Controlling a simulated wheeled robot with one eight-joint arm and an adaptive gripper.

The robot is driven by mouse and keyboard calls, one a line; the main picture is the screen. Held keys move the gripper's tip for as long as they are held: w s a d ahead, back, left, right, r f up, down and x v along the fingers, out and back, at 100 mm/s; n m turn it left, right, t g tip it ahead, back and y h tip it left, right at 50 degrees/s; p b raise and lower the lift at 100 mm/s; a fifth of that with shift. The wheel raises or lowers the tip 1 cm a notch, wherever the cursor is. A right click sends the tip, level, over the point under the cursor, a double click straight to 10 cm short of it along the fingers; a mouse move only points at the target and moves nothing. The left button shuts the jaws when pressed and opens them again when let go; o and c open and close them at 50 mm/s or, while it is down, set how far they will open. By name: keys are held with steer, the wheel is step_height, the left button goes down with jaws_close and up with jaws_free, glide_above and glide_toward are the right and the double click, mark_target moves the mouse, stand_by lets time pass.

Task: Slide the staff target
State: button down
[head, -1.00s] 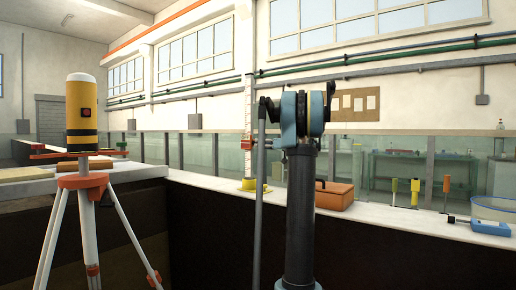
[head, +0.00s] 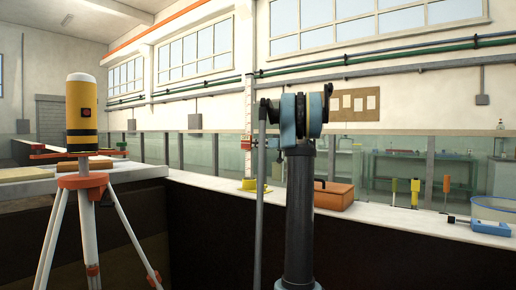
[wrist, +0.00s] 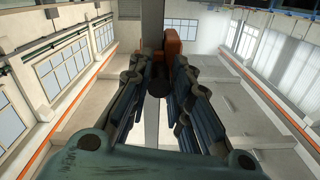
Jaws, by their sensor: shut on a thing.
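The tall pale staff (head: 249,105) with red marks stands at the flume wall in the head view, left of my arm. A small red part (head: 246,146) shows low on it; I cannot tell its exact shape. In the wrist view my gripper (wrist: 160,67) has its dark fingers closed in from both sides. An orange-red block (wrist: 173,46), seemingly the staff target, shows at the fingertips, beside a grey upright strip (wrist: 152,18). The fingers hide the contact itself. My gripper cannot be made out clearly in the head view.
A yellow instrument (head: 81,112) on a tripod stands at the left. Glass panels (head: 200,155) line the flume behind.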

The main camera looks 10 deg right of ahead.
mark_target(251, 134)
steer(key=shift+r, duration=0.1)
step_height(251, 134, up, 5)
steer(key=shift+f, duration=0.1)
stand_by(0.3)
steer(key=c, duration=1.4)
jaws_free()
steer(key=shift+c, duration=0.2)
steer(key=v, duration=1.2)
